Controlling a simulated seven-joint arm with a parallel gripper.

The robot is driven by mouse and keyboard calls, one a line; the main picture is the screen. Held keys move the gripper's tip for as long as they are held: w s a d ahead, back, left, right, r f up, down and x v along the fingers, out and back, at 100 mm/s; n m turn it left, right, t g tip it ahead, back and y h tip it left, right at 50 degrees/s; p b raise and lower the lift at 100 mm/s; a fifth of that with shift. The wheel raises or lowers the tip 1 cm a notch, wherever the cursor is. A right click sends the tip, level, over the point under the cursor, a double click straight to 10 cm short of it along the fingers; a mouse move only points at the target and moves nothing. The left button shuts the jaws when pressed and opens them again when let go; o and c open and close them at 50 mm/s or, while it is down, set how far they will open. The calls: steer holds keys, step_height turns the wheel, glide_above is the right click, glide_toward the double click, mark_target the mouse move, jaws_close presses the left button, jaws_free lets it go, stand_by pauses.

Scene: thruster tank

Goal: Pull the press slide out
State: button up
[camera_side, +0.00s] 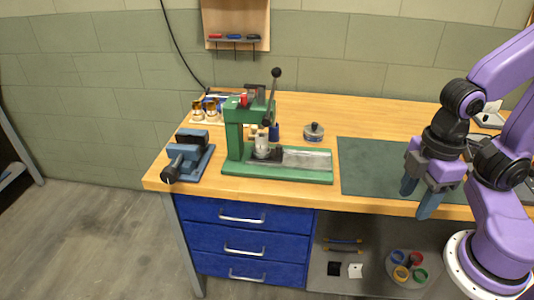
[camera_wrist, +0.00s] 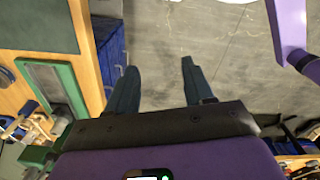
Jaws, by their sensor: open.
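The green press (camera_side: 236,130) stands on the wooden bench, left of centre, with a black-knobbed lever rising from it. Its slide (camera_side: 305,159) is a grey metal plate lying along the green base, to the right of the press column. A small light cylindrical part (camera_side: 261,145) stands under the press head. My gripper (camera_side: 421,200) is at the right, over the bench's front edge, fingers pointing down, open and empty. It is well apart from the press. In the wrist view the gripper (camera_wrist: 158,80) is open, and the slide (camera_wrist: 45,78) shows at left in the green base.
A blue vise (camera_side: 190,160) stands left of the press. A dark green mat (camera_side: 375,165) lies on the bench between press and gripper. A small round metal container (camera_side: 313,132) sits behind the slide. Blue drawers (camera_side: 245,243) are below the bench top.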

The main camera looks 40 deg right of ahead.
steer(key=shift+c, duration=0.4)
steer(key=w+a+f+m+g+y, duration=0.1)
steer(key=w+a+m+g+y, duration=0.2)
steer(key=m, duration=0.5)
steer(key=w+a+f+m+g+y, duration=0.1)
steer(key=w+f+m+g+y, duration=0.1)
steer(key=w+m, duration=0.35)
steer(key=m+t+y, duration=0.4)
steer(key=m+t, duration=1)
steer(key=m, duration=1.2)
glide_toward(280, 146)
steer(key=x, duration=1)
steer(key=shift+w+a+f, duration=0.1)
steer(key=shift+w, duration=0.05)
